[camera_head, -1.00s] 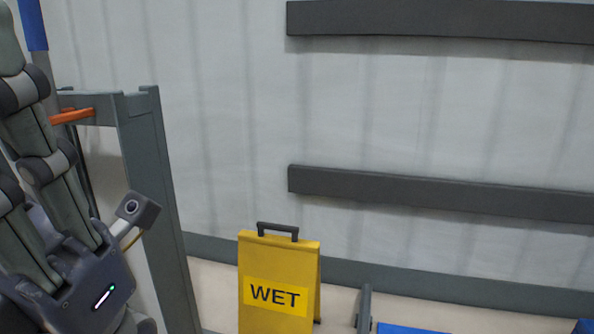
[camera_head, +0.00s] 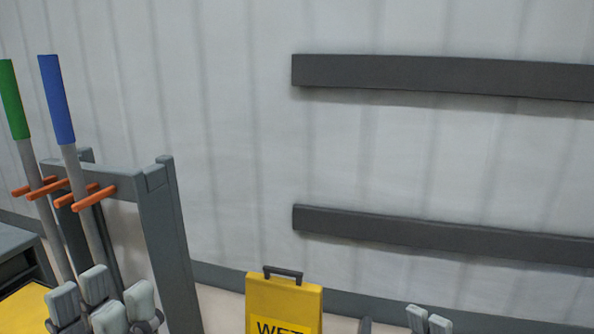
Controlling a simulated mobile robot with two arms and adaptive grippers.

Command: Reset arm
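My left gripper (camera_head: 100,302) is at the bottom left, with its grey fingertips pointing up. The fingertips stand apart with nothing seen between them, so it looks open and empty. Its palm and the rest of the arm are cut off by the lower edge. Two fingertips of my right gripper (camera_head: 428,320) just show at the bottom, right of the middle. Too little of it shows to tell whether it is open or shut.
A grey rack (camera_head: 170,240) with orange pegs holds a green-handled pole (camera_head: 14,100) and a blue-handled pole (camera_head: 57,100) behind my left gripper. A yellow wet-floor sign (camera_head: 284,298) stands at bottom middle. Dark rails (camera_head: 440,77) run along the pale wall.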

